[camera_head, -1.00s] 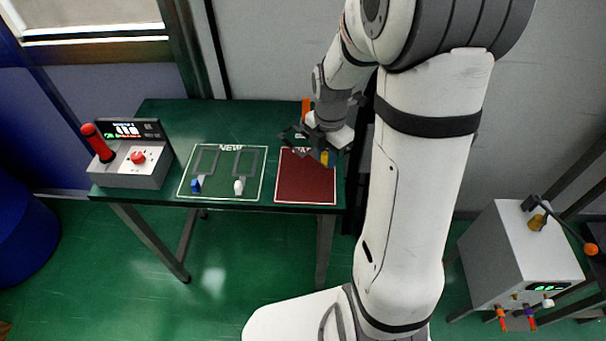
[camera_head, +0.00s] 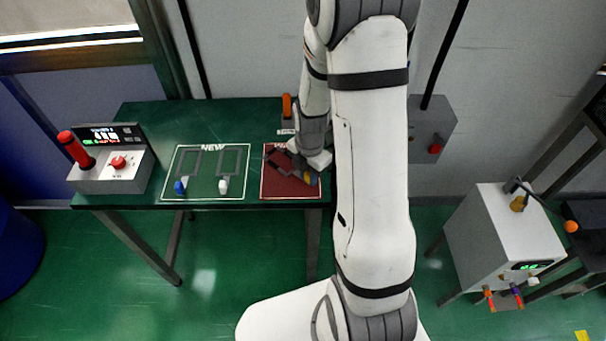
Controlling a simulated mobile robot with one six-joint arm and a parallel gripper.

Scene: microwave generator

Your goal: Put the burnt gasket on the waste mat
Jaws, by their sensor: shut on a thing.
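The red waste mat (camera_head: 274,188) lies on the right side of the green table. My gripper (camera_head: 306,172) is over this mat, shut on the burnt gasket. The burnt gasket (camera_head: 282,159) looks like a dark frame with a yellow tab (camera_head: 311,179), seen tilted across the mat. My wrist hides part of the gasket and the right part of the mat. I cannot tell whether the gasket touches the mat.
A green mat marked NEW (camera_head: 208,191) holds two grey frames with blue (camera_head: 181,187) and white (camera_head: 223,186) tabs. A control box (camera_head: 115,170) with a red lever stands left. An orange-handled thing (camera_head: 287,108) is behind the waste mat. A grey cabinet (camera_head: 500,240) stands right.

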